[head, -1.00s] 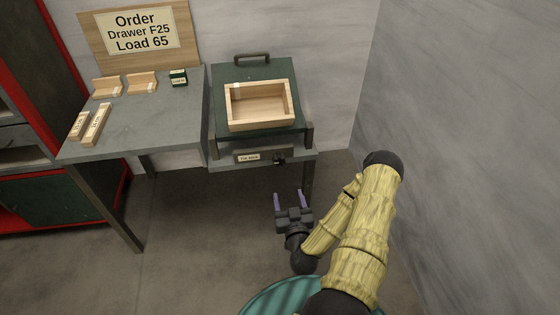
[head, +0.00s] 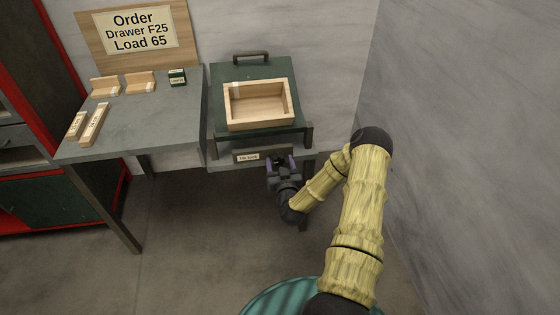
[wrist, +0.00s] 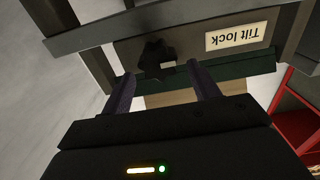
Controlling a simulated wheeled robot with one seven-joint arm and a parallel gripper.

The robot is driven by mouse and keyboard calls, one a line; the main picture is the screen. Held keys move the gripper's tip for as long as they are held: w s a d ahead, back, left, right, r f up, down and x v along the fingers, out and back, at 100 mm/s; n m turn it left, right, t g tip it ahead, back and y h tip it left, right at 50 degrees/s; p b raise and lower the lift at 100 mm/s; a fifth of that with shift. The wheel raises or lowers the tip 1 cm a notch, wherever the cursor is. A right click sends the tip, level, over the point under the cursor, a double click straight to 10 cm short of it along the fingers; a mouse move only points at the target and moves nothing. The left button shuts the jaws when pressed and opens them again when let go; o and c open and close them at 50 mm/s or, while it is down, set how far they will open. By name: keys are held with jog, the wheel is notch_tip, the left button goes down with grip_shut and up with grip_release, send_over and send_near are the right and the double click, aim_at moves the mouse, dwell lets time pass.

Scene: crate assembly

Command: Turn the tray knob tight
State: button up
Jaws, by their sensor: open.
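The black knob (wrist: 155,58) sits on a panel labelled "Tilt lock" (wrist: 236,36) in the wrist view, which shows the label upside down. The panel hangs under the green platform (head: 228,72) that bears the wooden tray (head: 262,126). My gripper (head: 281,164) is open and empty in front of this panel. In the wrist view its two fingers (wrist: 162,85) point at the knob, with the knob ahead of the gap and nearer the left finger. I cannot tell any contact. In the head view my gripper hides the knob.
A grey table (head: 150,125) on the left holds wooden pieces (head: 94,124) and a small green box (head: 177,77). An order board (head: 135,30) stands behind it. A grey wall (head: 470,130) rises close to the right of my arm. The floor in front is clear.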

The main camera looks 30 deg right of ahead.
jog(key=shift+x, duration=0.8)
jog(key=c, duration=0.9)
jog(key=shift+d, duration=0.1)
jog(key=shift+c, duration=0.3)
